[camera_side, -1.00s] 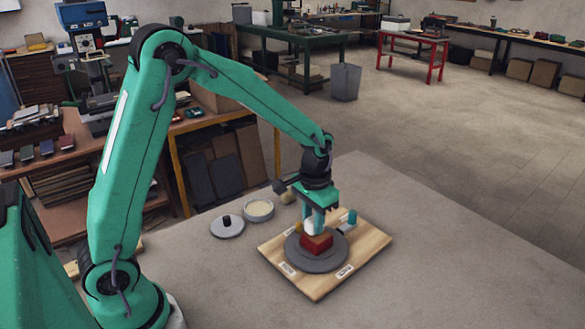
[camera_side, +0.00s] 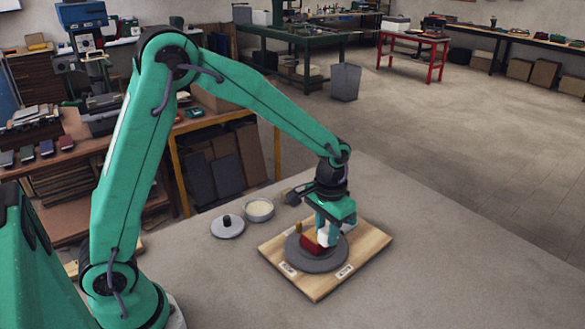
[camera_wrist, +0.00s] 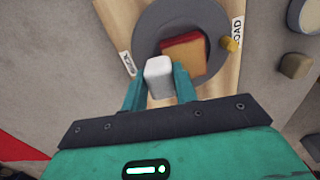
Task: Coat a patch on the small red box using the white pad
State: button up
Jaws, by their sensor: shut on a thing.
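The small red box (camera_side: 311,244) sits on a grey round plate (camera_side: 302,262). My gripper (camera_wrist: 158,77) is shut on the white pad (camera_wrist: 159,74), with a finger on either side. In the side view my gripper (camera_side: 329,231) holds the pad (camera_side: 323,237) low at the right side of the box. In the wrist view the pad overlaps the box's lower left corner; I cannot tell whether they touch. The gripper hides part of the box in the side view.
The plate rests on a wooden board (camera_side: 318,289) with paper labels. A small yellow peg (camera_wrist: 229,44) stands at the plate's edge. Behind left are an open round tin (camera_side: 259,209) and a grey lid (camera_side: 227,228) with a black knob. The table at right is clear.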

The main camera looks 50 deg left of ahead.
jog(key=shift+s+a, duration=0.2)
jog(key=shift+a, duration=1.35)
jog(key=shift+s+a, duration=0.15)
jog(key=shift+a, duration=1.35)
jog(key=shift+w+d, duration=0.15)
jog(key=shift+d, duration=2.65)
jog(key=shift+d+r, duration=0.1)
jog(key=shift+d, duration=0.2)
jog(key=shift+a+r, duration=0.1)
jog(key=shift+r, duration=3.85)
jog(key=shift+w, duration=0.1)
